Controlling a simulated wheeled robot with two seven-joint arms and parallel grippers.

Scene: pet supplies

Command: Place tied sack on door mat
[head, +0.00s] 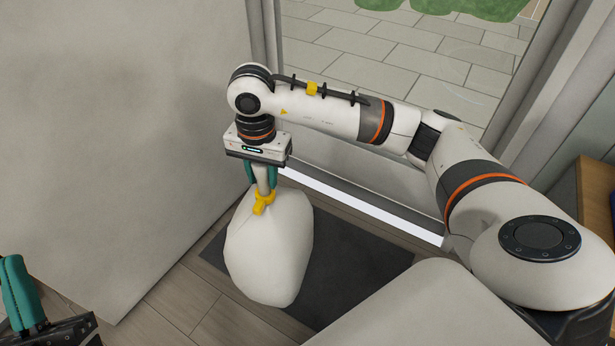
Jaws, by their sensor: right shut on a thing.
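A white tied sack (268,248) with a yellow tie at its neck hangs upright in the middle of the head view. My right gripper (262,180) points down and is shut on the neck of the sack, above the tie. The dark grey door mat (350,258) lies on the floor by the door, and the sack hides its left middle part. I cannot tell whether the sack's bottom touches the mat. My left gripper (22,295) is at the lower left corner, far from the sack, with teal fingers partly cut off by the frame edge.
A glass door (400,75) with a raised light sill (360,207) stands behind the mat, with paving outside. A plain wall (110,130) fills the left. Bare wooden floor (185,300) shows left of the mat. A wooden furniture edge (596,185) is at the far right.

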